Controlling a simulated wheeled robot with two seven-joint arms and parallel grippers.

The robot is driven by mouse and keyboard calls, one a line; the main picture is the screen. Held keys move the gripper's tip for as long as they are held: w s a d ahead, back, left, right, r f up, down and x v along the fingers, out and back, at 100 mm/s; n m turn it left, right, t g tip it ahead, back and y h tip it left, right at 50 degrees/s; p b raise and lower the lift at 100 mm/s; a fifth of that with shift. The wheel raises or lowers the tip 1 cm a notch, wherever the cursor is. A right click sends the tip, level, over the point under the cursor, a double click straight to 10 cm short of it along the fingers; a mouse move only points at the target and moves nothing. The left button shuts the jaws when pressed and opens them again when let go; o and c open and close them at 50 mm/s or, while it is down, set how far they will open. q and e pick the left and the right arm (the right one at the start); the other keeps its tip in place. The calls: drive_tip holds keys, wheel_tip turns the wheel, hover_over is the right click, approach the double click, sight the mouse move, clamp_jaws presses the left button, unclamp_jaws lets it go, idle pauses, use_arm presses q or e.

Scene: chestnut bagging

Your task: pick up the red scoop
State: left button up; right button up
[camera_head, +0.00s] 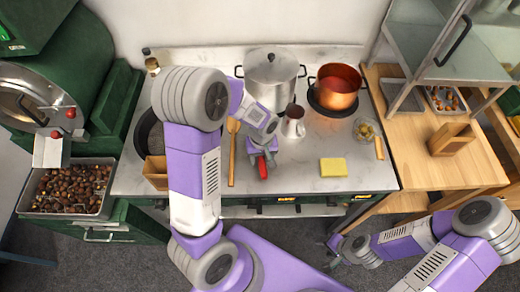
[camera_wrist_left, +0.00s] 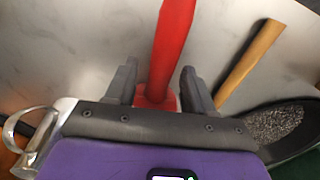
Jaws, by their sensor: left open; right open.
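The red scoop (camera_head: 263,170) lies on the metal worktop, its upper part hidden under my left gripper in the head view. In the left wrist view its red handle (camera_wrist_left: 172,40) runs down between the fingers, ending in a wider red part partly hidden by the gripper body. My left gripper (camera_wrist_left: 159,72) is open, one finger on each side of the scoop, with gaps showing on both sides. It also shows in the head view (camera_head: 262,155) over the scoop. My right gripper (camera_head: 340,250) is apart, in front of the worktop at lower right, away from the scoop.
A wooden spoon (camera_head: 232,150) lies left of the scoop, and a yellow sponge (camera_head: 333,167) lies to its right. A small metal pot (camera_head: 293,124), a large steel pot (camera_head: 272,72) and a copper pot (camera_head: 337,92) stand behind. A chestnut tray (camera_head: 104,208) is at far left.

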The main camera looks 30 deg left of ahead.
use_arm(q)
drive_tip(key=shift+f, duration=0.45)
clamp_jaws()
drive_tip(key=shift+r, duration=0.1)
